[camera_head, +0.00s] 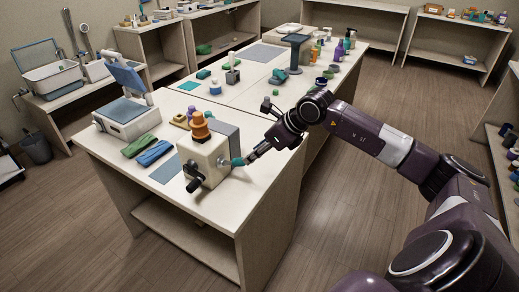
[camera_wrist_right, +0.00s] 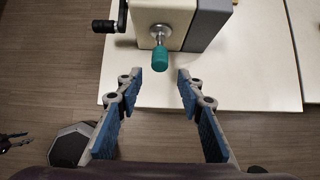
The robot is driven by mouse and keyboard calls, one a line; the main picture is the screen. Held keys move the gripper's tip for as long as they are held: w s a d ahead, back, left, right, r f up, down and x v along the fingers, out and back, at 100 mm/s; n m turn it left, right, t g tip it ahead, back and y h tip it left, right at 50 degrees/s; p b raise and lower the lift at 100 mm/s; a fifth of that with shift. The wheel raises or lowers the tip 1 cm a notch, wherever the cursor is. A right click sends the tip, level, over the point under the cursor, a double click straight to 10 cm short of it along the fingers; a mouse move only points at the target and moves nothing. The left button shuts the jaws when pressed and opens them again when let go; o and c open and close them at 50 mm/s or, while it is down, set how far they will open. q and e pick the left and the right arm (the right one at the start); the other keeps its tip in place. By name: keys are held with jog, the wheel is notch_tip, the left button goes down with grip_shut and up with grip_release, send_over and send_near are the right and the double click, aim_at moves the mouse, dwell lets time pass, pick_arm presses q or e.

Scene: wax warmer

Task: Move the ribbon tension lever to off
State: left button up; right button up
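A beige box-shaped device (camera_head: 203,157) with an orange spool on top stands near the front corner of the table. A short metal lever with a teal knob (camera_head: 238,162) sticks out of its side. In the right wrist view the knob (camera_wrist_right: 160,57) points toward me, just beyond the fingertips and roughly centred between them. My right gripper (camera_wrist_right: 159,84) is open and empty, its blue-padded fingers apart, not touching the knob. In the head view this gripper (camera_head: 250,156) is beside the knob. A small dark shape at the wrist view's left edge may be my left gripper; its state is unclear.
A black crank handle (camera_head: 194,184) sticks out of the device's front; it also shows in the wrist view (camera_wrist_right: 104,26). A grey block (camera_head: 224,134) adjoins the device. Folded green and blue cloths (camera_head: 154,153) lie to the left. The floor right of the table is clear.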

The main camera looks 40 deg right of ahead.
aim_at(234, 163)
jog(key=b+x, duration=0.1)
jog(key=x, duration=0.5)
dwell(0.5)
